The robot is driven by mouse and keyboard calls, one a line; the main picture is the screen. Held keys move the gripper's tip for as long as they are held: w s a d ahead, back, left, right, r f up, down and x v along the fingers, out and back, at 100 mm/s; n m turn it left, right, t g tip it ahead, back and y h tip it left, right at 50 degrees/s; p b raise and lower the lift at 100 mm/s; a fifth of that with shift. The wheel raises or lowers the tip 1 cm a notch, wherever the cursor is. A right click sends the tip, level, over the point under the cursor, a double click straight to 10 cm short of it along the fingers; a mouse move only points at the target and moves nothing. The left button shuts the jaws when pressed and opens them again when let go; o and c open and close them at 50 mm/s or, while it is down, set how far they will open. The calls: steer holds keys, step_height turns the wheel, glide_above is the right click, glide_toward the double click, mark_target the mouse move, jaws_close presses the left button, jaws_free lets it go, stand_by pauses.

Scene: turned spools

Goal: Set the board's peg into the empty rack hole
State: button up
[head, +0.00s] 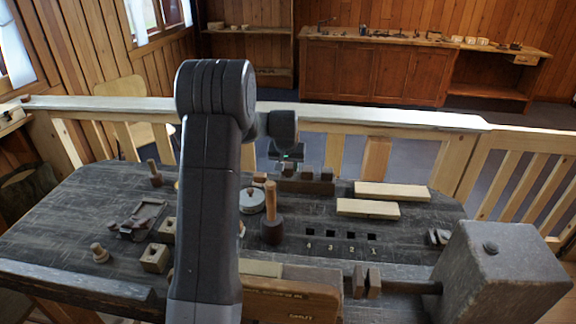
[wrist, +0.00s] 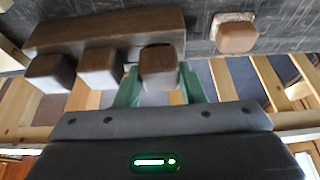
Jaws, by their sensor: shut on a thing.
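My gripper (head: 288,160) is low over the dark wooden rack (head: 305,187) at the back of the bench. In the wrist view its green fingers (wrist: 160,88) are shut on a brown square peg (wrist: 161,64). The peg overlaps the edge of the rack (wrist: 110,30); I cannot tell how deep it sits, and any hole under it is hidden. Two similar pegs stand in the rack to its left in the wrist view, a near one (wrist: 99,66) and a far one (wrist: 49,72). I cannot make out which thing is the board.
A lighter brown block (wrist: 236,36) on a pale base is beside the rack. A round pale tin (head: 252,199) and a mallet-like tool (head: 272,225) stand in front. Pale planks (head: 392,191) lie right. Numbered square holes (head: 340,236) mark the bench. A railing runs behind.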

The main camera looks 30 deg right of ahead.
steer(key=shift+f, duration=0.3)
stand_by(0.4)
steer(key=o, duration=1.4)
steer(key=shift+o, duration=0.2)
steer(key=shift+d+r+p, duration=0.1)
steer(key=shift+r+p, duration=1)
steer(key=shift+r, duration=1.15)
steer(key=shift+r+p, duration=1.05)
steer(key=shift+r, duration=0.75)
